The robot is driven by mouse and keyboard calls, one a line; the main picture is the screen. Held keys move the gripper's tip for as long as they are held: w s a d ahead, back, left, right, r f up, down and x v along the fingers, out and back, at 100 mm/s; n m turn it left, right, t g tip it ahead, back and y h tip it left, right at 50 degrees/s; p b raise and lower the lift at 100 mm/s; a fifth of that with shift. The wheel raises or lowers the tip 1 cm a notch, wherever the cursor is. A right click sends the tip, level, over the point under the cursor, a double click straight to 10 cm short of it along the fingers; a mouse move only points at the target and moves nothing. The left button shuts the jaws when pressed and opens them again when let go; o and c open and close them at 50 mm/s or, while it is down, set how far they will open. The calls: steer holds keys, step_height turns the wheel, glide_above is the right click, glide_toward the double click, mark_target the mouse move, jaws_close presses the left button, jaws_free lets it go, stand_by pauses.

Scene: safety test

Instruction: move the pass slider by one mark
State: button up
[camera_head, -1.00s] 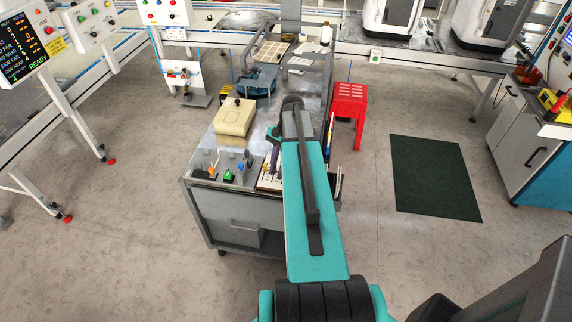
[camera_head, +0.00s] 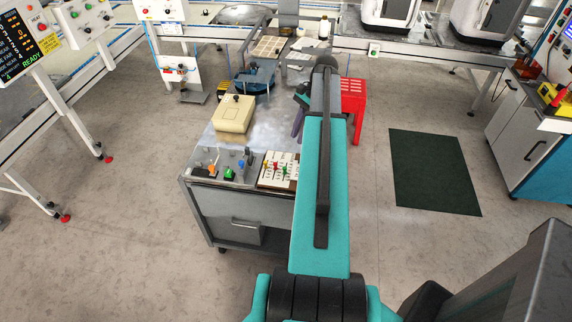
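A white panel (camera_head: 278,170) with several small knobs, among them red and green ones, lies at the front of the grey cart. Its labels are too small to read, so I cannot tell which knob is the pass slider. My arm's teal link covers the area just right of the panel. The part of my gripper that shows (camera_head: 299,118) is dark and lies beyond the panel, at the left edge of my arm. It appears apart from the panel. Its fingertips are not clear, so I cannot tell whether it is open or shut.
Left of the panel is a grey board (camera_head: 232,165) with orange, green and blue controls. A beige box (camera_head: 233,114) stands behind it on the cart (camera_head: 205,148). A red stool (camera_head: 353,100) stands right of my arm. A dark green mat (camera_head: 433,172) lies on open floor.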

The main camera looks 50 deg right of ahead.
mark_target(285, 168)
steer(key=shift+p+x, duration=1.9)
steer(key=shift+x, duration=4.95)
